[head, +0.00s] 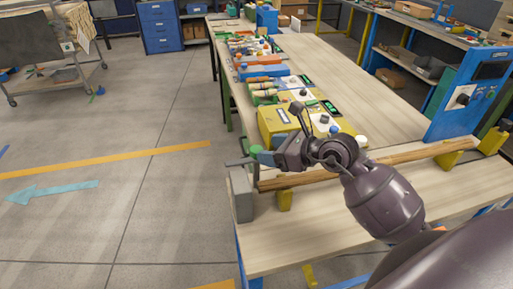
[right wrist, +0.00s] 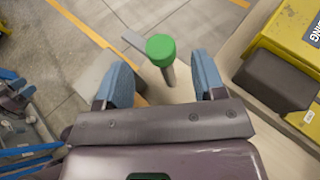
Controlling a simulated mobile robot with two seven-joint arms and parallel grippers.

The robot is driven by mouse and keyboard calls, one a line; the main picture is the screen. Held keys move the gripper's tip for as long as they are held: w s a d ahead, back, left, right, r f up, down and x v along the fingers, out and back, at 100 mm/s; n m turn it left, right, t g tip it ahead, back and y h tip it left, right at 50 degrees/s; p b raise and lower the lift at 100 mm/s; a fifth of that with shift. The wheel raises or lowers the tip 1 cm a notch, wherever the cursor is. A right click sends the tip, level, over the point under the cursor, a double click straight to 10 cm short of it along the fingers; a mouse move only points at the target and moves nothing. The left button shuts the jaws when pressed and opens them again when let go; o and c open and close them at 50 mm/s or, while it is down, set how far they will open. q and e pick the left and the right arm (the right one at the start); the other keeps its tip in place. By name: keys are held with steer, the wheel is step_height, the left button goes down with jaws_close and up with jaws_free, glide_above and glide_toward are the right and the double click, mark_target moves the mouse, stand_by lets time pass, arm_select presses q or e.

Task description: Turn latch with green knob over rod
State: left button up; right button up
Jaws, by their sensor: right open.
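The green knob (right wrist: 160,48) sits on a short grey post in the right wrist view. A flat grey latch bar (right wrist: 133,40) sticks out beside it. In the head view the green knob (head: 255,149) shows just past my right gripper (head: 266,158), with the grey latch bar (head: 238,162) pointing left. The right gripper is open, its blue fingers (right wrist: 163,80) on either side of the knob and post, with gaps and no clear contact. The long wooden rod (head: 400,155) lies across yellow supports (head: 284,201) on the bench. My left gripper is not seen.
A grey block (head: 241,194) stands at the bench's left end. A yellow box (head: 278,126) with dark parts is close behind the gripper. A blue control panel (head: 462,98) stands at the right. The front bench top (head: 300,235) is clear.

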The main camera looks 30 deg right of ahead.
mark_target(257, 148)
steer(key=shift+x, duration=2.6)
steer(key=shift+r, duration=0.1)
jaws_close()
